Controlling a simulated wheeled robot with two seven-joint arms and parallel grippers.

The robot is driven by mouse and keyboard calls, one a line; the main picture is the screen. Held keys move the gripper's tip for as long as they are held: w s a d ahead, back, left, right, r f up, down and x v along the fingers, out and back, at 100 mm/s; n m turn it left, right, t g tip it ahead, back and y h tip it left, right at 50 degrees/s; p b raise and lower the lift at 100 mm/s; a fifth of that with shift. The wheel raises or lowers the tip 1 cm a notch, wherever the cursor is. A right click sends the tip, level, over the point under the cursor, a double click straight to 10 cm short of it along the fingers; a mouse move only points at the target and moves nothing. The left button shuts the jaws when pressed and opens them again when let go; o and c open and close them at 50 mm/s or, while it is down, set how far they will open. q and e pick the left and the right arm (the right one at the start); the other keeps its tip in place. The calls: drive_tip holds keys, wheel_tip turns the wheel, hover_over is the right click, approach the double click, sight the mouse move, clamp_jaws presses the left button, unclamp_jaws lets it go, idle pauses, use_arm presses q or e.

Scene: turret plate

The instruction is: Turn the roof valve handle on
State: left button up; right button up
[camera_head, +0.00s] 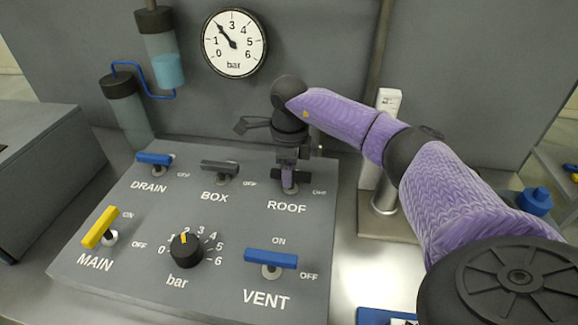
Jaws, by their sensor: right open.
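The roof valve (290,188) is at the upper right of the grey sloped panel, above the printed word ROOF. Its pale base shows, but most of its handle is hidden behind my right gripper. An OFF label shows to its right, and its ON label is not visible. My right gripper (290,172) is open and points down at the roof valve, with its fingers at the handle. I cannot tell whether they touch it. My left gripper is not in view.
The box handle (220,168), drain handle (155,159), main handle (100,228), vent handle (271,259) and bar knob (186,250) share the panel (140,285). A gauge (233,43) hangs behind. A white post (386,120) stands to the right, behind my right arm.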

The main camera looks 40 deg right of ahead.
clamp_jaws()
drive_tip(key=shift+n, duration=0.3)
drive_tip(key=n, duration=0.4)
drive_tip(key=shift+r, duration=0.1)
drive_tip(key=n, duration=0.4)
drive_tip(key=shift+s+a, duration=0.1)
drive_tip(key=n, duration=0.5)
drive_tip(key=shift+s+n, duration=0.1)
drive_tip(key=shift+n, duration=2.2)
unclamp_jaws()
